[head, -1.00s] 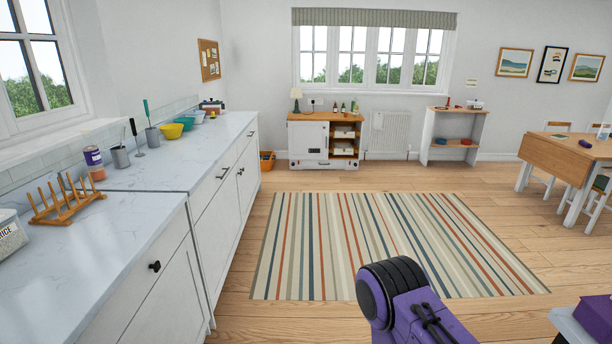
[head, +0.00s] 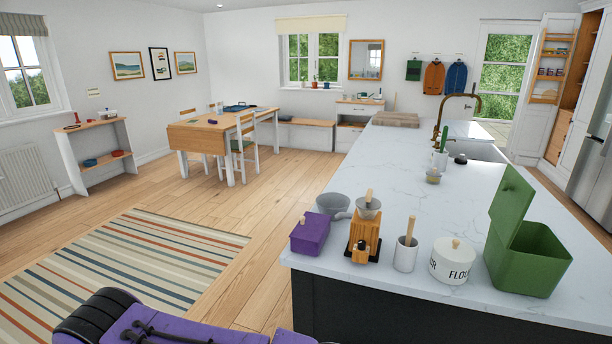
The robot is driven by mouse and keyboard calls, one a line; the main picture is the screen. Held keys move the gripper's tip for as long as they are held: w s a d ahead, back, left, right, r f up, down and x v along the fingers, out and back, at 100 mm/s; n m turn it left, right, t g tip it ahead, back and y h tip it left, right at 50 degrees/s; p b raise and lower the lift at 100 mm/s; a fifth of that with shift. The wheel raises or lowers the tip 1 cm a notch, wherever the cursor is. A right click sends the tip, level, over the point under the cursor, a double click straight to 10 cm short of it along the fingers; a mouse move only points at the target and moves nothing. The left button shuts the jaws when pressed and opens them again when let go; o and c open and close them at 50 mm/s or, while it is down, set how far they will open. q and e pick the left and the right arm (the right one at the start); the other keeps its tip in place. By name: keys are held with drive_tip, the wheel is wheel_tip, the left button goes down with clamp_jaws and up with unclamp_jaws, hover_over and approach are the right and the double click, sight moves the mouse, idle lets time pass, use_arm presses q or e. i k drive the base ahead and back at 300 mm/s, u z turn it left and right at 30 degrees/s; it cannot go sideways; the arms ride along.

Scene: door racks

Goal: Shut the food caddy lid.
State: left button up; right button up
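A green food caddy (head: 526,258) stands on the right part of the white marble worktop. Its green lid (head: 509,203) is open, raised and tilted up at the caddy's left side, so the dark inside shows. Part of my own purple arm shows at the lower left, well apart from the caddy. Neither of my grippers is in view.
On the worktop (head: 402,181), left of the caddy, stand a flour tin (head: 452,262), a white pot with a wooden tool (head: 405,256), a coffee grinder (head: 365,238) and a purple box (head: 310,235). Open wooden floor and a striped rug (head: 130,262) lie to the left.

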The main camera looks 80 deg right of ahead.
sight(514, 196)
drive_tip(key=z, duration=5)
drive_tip(key=k, duration=0.4)
drive_tip(key=u, duration=1.9)
drive_tip(key=i, duration=0.1)
drive_tip(key=z, duration=1.45)
